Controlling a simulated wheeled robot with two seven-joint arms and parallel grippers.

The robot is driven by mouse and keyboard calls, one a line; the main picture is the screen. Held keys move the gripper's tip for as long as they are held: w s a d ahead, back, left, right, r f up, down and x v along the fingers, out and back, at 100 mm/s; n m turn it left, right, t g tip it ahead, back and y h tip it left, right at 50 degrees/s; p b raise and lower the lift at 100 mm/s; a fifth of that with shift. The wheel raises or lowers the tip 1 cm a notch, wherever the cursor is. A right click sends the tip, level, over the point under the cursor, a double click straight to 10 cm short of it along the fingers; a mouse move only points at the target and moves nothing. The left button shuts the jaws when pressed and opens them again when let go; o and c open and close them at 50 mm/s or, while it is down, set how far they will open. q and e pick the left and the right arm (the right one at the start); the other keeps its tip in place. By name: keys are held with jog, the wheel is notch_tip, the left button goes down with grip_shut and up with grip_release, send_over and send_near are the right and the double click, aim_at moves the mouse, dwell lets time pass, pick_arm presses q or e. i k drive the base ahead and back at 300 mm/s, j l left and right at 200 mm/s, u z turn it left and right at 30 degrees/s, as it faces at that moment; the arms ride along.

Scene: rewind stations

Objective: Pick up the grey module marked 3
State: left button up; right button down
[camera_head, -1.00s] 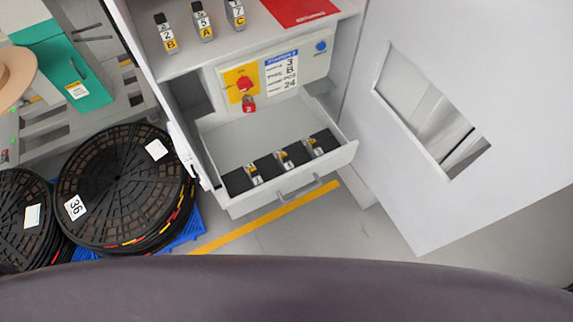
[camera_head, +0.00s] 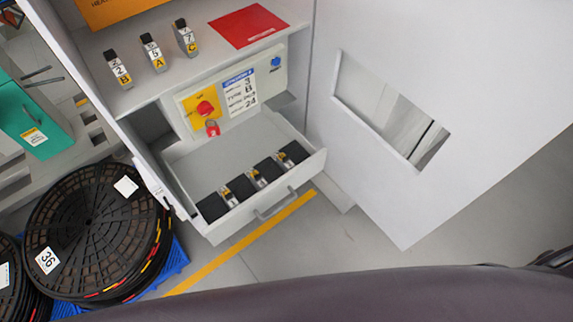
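Several small grey modules with yellow marks sit in slots between black blocks in the open drawer: a left one (camera_head: 229,198), a middle one (camera_head: 257,179) and a right one (camera_head: 284,161). Their markings are too small to read, so I cannot tell which is marked 3. Three more grey modules stand on the shelf above, marked 2 B (camera_head: 118,69), 5 A (camera_head: 153,52) and 7 C (camera_head: 186,37). Neither of my grippers is in view.
The drawer (camera_head: 180,165) is pulled out below a switch panel (camera_head: 232,98) with a red knob and red padlock. A white cabinet door (camera_head: 480,90) stands open at right. Black reels (camera_head: 92,235) lie on a blue pallet at left. A yellow floor line (camera_head: 240,243) runs in front.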

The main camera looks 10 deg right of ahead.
aim_at(284, 162)
jog(key=i+l+u, duration=0.1)
jog(key=l+u, duration=0.55)
jog(key=u, duration=0.3)
jog(key=l+u, duration=0.45)
